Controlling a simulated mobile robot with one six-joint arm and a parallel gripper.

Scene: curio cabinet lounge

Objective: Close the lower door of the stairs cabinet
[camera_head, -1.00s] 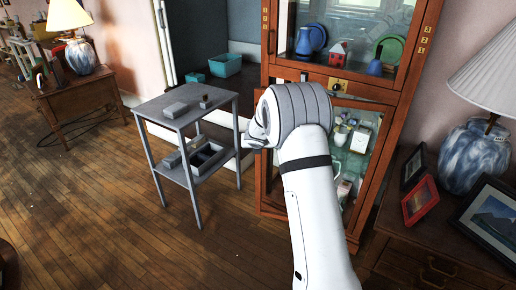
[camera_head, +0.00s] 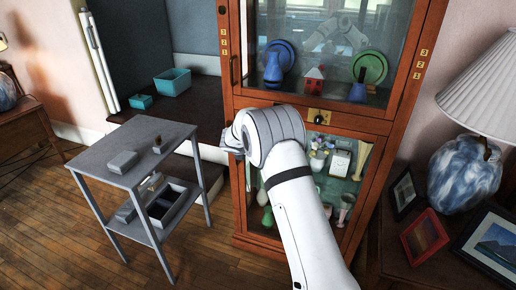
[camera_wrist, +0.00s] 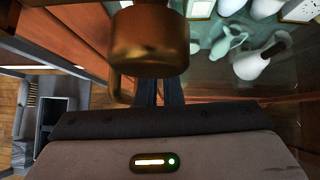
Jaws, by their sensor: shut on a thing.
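The stairs cabinet (camera_head: 238,195) is a tall wooden case with glass doors. Its lower door (camera_head: 365,190) shows glass with small items behind it; my arm covers much of it. I cannot tell whether the door sits flush or slightly ajar. My gripper (camera_head: 232,140) is at the door's left edge, its fingertips mostly hidden behind my wrist. In the wrist view, the dark fingers (camera_wrist: 160,93) are shut just below a brass fitting (camera_wrist: 150,40), which appears to be the door's handle. The grip itself is partly hidden.
A grey two-tier table (camera_head: 105,165) with small boxes stands close left of the cabinet. Teal bins (camera_head: 172,82) sit on a dark ledge behind. A wooden chest (camera_head: 385,255) with frames and a lamp (camera_head: 465,165) is close on the right. Wooden floor is open at left.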

